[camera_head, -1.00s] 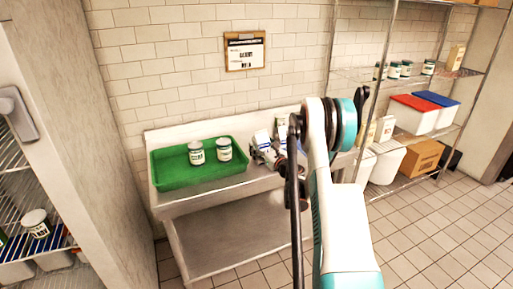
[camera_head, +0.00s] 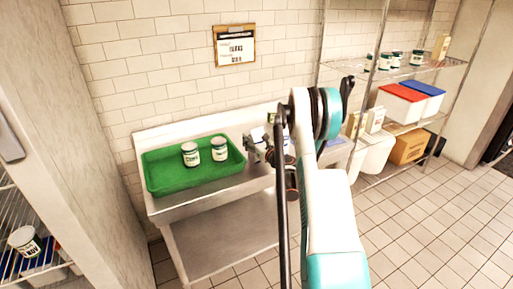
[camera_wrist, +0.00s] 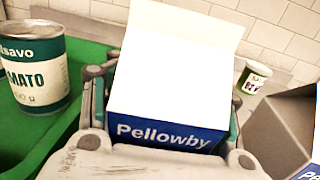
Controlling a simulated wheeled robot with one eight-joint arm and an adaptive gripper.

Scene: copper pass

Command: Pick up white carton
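The white carton (camera_wrist: 172,75) has a white top and a blue band reading "Pellowby". In the wrist view it stands between the two fingers of my gripper (camera_wrist: 168,120), close against both. I cannot tell whether the fingers press on it or only surround it. In the head view my gripper (camera_head: 254,150) is at the counter just right of the green tray, and my arm hides part of this area. The carton is small and mostly hidden there, so its contact with the counter is unclear.
A green tray (camera_head: 165,186) holds two cans (camera_head: 190,154) (camera_head: 219,149), one of them close left of my gripper in the wrist view (camera_wrist: 33,75). Another can (camera_wrist: 255,77) stands behind right, and a grey object (camera_wrist: 285,130) is close right. A wire shelf (camera_head: 410,72) stands at right.

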